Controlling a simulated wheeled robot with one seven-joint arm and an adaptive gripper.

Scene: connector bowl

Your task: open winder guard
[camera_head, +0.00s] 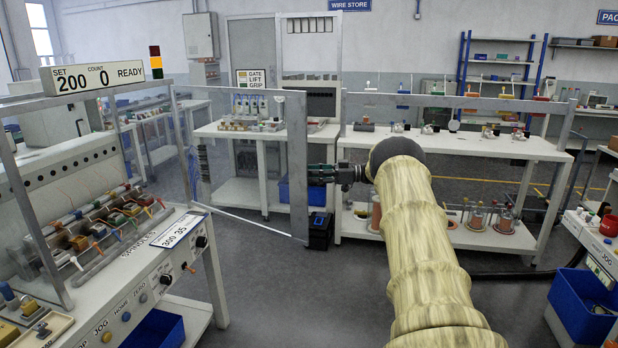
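The winder (85,225) stands at the left, with a row of spindles and a display board (95,77) reading SET 200, COUNT 0, READY. A clear, grey-framed panel that looks like the winder guard (240,170) stands upright, reaching from near the winder's far corner out over the aisle. Its broad grey end post (297,165) is at its right. My gripper (318,174) points left from the end of my covered arm. Its dark fingers are right beside that post. Whether they touch or grip it, and how far they are apart, I cannot tell.
A long white bench (520,146) with a clear, grey-framed screen stands behind my arm. A dark box (320,231) sits on the floor below my gripper. Grey floor between the winder and my arm is clear.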

